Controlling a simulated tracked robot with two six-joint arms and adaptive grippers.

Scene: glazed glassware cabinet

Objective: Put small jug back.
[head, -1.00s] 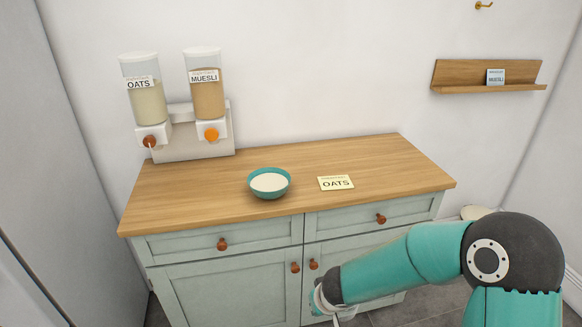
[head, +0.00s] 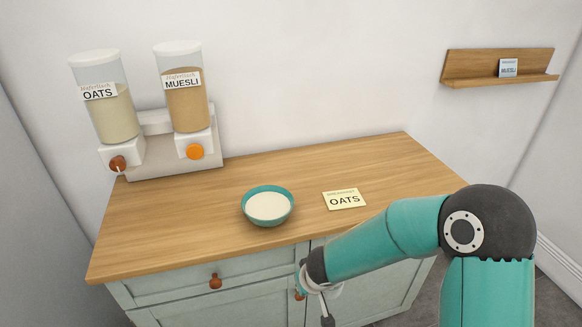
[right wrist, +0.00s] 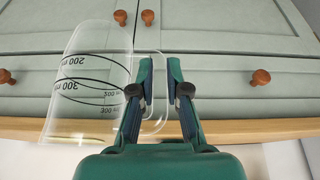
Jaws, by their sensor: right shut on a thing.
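The small jug (right wrist: 88,95) is clear, with black measuring lines and numbers 200 and 300. It shows in the right wrist view to the left of my right gripper (right wrist: 160,88). The fingers are shut on its clear handle, and the jug is in front of the cabinet's drawer fronts. In the head view my right arm reaches in from the lower right, its wrist before the cabinet front; the jug cannot be made out there. My left gripper is not in view.
A teal bowl (head: 268,207) with pale contents and an OATS card (head: 344,199) stand on the wooden counter (head: 170,235). An OATS dispenser (head: 112,115) and a MUESLI dispenser (head: 187,105) stand at back left. A wall shelf (head: 470,68) holds a MUESLI card (head: 508,68). Counter space around the bowl is free.

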